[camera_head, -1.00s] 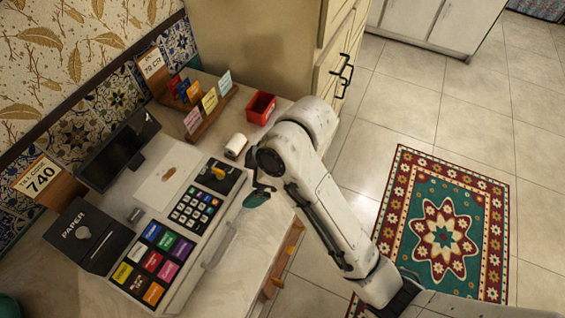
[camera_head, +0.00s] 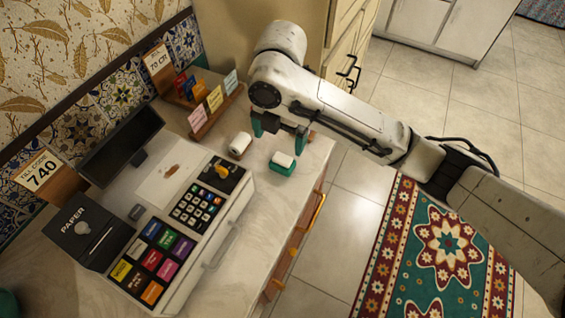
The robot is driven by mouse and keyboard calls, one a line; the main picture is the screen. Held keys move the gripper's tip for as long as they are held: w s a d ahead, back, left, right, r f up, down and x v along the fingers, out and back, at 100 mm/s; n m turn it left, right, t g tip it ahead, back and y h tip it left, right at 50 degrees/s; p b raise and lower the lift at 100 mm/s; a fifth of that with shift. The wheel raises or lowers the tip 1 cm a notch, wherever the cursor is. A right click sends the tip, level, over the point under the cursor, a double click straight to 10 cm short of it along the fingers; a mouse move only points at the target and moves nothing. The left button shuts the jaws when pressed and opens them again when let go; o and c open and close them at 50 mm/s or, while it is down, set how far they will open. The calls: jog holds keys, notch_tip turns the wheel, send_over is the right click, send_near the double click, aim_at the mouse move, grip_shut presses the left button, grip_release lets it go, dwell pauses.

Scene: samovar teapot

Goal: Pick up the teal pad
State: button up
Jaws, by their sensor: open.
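The teal pad (camera_head: 282,169) lies on the counter near its right edge, a small teal block with a white top. My gripper (camera_head: 278,137) is open, with its two teal-tipped fingers spread apart. It hangs just above and behind the pad in the picture. The pad is outside the jaws as seen here, and nothing shows between the fingers. The height of the fingertips above the counter is hard to tell.
A white paper roll (camera_head: 239,145) stands left of the pad. The cash register (camera_head: 183,229) fills the counter's left side. A wooden card holder (camera_head: 217,113) is at the back. The counter (camera_head: 275,215) is bare in front of the pad.

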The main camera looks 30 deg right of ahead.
aim_at(282, 158)
jog(key=shift+d+f, duration=0.25)
jog(key=shift+d, duration=0.05)
notch_tip(282, 158, down, 5)
jog(key=shift+f, duration=0.1)
jog(key=shift+w+d+f+p, duration=0.1)
jog(key=shift+f+p, duration=0.15)
jog(key=shift+f, duration=0.6)
jog(key=shift+w+d+f+p, duration=0.15)
jog(key=shift+f+p, duration=0.1)
jog(key=shift+f, duration=0.65)
jog(key=shift+w+d+f+p, duration=0.1)
jog(key=shift+f+p, duration=0.15)
jog(key=shift+f, duration=0.6)
jog(key=shift+a, duration=0.1)
jog(key=c, duration=1.2)
jog(key=shift+r, duration=0.1)
